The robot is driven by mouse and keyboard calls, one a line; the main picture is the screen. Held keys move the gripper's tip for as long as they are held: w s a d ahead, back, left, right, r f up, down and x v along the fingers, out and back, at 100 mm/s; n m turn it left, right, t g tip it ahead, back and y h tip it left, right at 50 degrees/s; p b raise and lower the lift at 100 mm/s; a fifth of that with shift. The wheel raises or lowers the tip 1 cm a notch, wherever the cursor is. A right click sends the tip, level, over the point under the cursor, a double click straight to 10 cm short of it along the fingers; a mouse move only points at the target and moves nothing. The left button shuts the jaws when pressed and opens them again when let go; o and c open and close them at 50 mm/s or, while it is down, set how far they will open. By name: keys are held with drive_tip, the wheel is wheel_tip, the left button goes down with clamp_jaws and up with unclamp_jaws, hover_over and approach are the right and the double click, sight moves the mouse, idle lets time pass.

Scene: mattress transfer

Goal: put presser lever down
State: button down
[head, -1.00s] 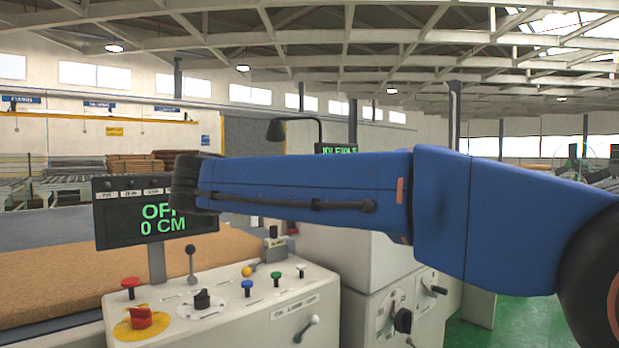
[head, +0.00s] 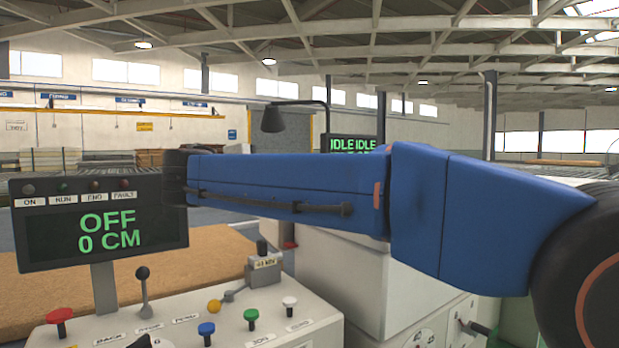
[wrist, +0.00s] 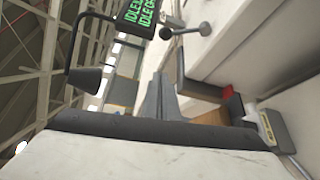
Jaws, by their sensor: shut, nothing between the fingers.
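I cannot tell for sure which handle is the presser lever. In the head view an upright lever with a black ball knob (head: 143,273) stands on the control panel, and a short dark-knobbed lever stands on a grey labelled box (head: 265,268) at the panel's back corner. In the wrist view a dark rod-like lever (wrist: 186,31) with rounded ends shows on a white machine beyond the fingertips. My gripper (wrist: 159,78) is shut and empty, apart from that lever. In the head view my arm hides the gripper.
A display (head: 103,222) reading OFF, 0 CM stands at the left. The panel carries a red button (head: 59,316), a blue button (head: 206,329), a green button (head: 251,315) and a white button (head: 290,301). A dark lamp (head: 272,120) hangs behind my arm.

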drive_tip(key=x, duration=1)
drive_tip(key=shift+w+d, duration=0.1)
drive_tip(key=shift+d, duration=0.1)
drive_tip(key=shift+s+d+r, duration=0.15)
drive_tip(key=shift+s+d, duration=0.2)
drive_tip(key=shift+s, duration=0.15)
drive_tip(key=shift+s+d+r, duration=0.15)
drive_tip(key=shift+s+d, duration=0.25)
drive_tip(key=shift+s, duration=0.1)
drive_tip(key=shift+s+d, duration=0.5)
drive_tip(key=shift+s+d+r+m, duration=0.2)
drive_tip(key=shift+r+m, duration=0.05)
drive_tip(key=shift+m, duration=0.15)
drive_tip(key=shift+s+d+r+m+t+h, duration=0.35)
drive_tip(key=shift+s+m+t, duration=0.3)
drive_tip(key=shift+m, duration=0.25)
drive_tip(key=m, duration=0.1)
drive_tip(key=s+d+m+t+h, duration=0.1)
drive_tip(key=shift+s+r+m, duration=0.15)
drive_tip(key=shift+r+m, duration=0.1)
drive_tip(key=shift+m, duration=0.05)
drive_tip(key=s+m+h, duration=0.1)
drive_tip(key=m, duration=0.1)
drive_tip(key=s+d+m+t+h, duration=0.1)
drive_tip(key=m, duration=0.1)
drive_tip(key=shift+s+d, duration=0.1)
drive_tip(key=shift+d, duration=0.25)
drive_tip(key=shift+s+d+f, duration=0.2)
drive_tip(key=shift+s+d, duration=0.35)
drive_tip(key=shift+s, duration=0.15)
